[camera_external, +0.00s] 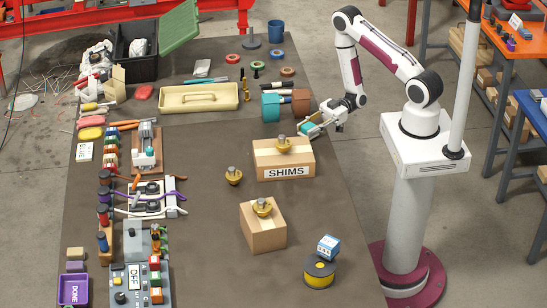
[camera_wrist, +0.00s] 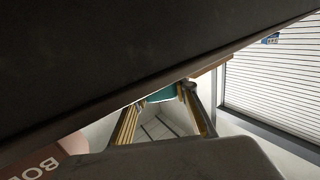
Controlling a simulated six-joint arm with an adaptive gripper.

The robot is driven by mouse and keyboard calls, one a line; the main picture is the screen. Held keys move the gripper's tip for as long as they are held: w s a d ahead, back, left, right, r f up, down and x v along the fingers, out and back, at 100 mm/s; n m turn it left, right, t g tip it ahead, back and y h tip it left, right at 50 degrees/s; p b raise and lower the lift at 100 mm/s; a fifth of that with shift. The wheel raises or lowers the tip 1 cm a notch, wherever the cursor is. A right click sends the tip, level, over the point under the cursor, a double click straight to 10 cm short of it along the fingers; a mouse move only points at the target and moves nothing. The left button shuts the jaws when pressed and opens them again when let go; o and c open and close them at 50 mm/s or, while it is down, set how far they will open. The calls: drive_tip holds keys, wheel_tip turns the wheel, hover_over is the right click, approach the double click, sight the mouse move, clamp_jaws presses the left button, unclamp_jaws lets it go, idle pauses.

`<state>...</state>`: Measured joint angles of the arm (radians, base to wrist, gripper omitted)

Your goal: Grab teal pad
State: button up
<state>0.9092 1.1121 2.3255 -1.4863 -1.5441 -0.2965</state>
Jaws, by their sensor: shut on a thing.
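The teal pad (camera_external: 313,129) is at the right edge of the brown table, just behind the SHIMS box in the external view. My gripper (camera_external: 319,122) reaches it from the right and is shut on it. In the wrist view the teal pad (camera_wrist: 161,95) shows as a small teal patch between the two finger ends of my gripper (camera_wrist: 165,98). Most of the pad is hidden there. I cannot tell whether it touches the table.
The SHIMS box (camera_external: 283,159) stands close in front, with a brass-coloured knob on top. A second box (camera_external: 263,232) is nearer the camera.

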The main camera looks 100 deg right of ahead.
sight(308, 125)
drive_tip(key=shift+r, duration=4.65)
